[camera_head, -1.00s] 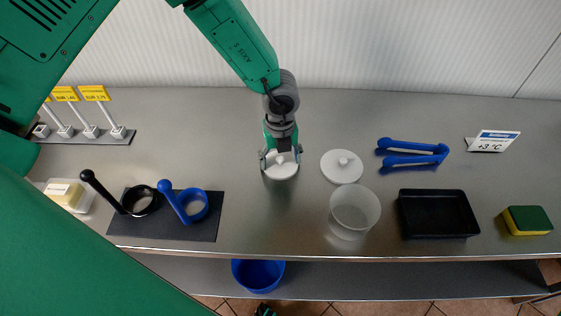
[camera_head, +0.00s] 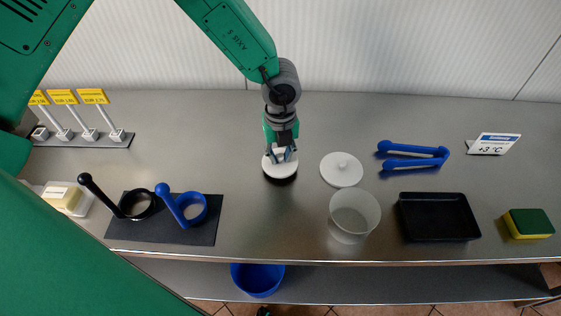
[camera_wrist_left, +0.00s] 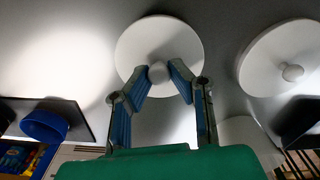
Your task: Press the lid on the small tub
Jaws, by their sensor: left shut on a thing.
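My left gripper (camera_head: 281,155) is shut on the knob of a white round lid (camera_head: 269,164). The lid is held a little above the counter, with a dark shadow under it. The wrist view shows this lid (camera_wrist_left: 140,42) with its knob between my fingertips (camera_wrist_left: 158,73). A second white lid (camera_head: 335,177), with its knob up, lies to the right on the counter; it also shows in the wrist view (camera_wrist_left: 268,70). A translucent open tub (camera_head: 354,213) stands upright to the front right of my gripper. My right gripper is not in view.
A black tray (camera_head: 438,216), blue tongs (camera_head: 414,162), a sponge (camera_head: 528,223) and a sign (camera_head: 493,144) are to the right. A dark mat (camera_head: 160,228) with black and blue ring tools lies front left. Price tags (camera_head: 93,97) stand at the back left.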

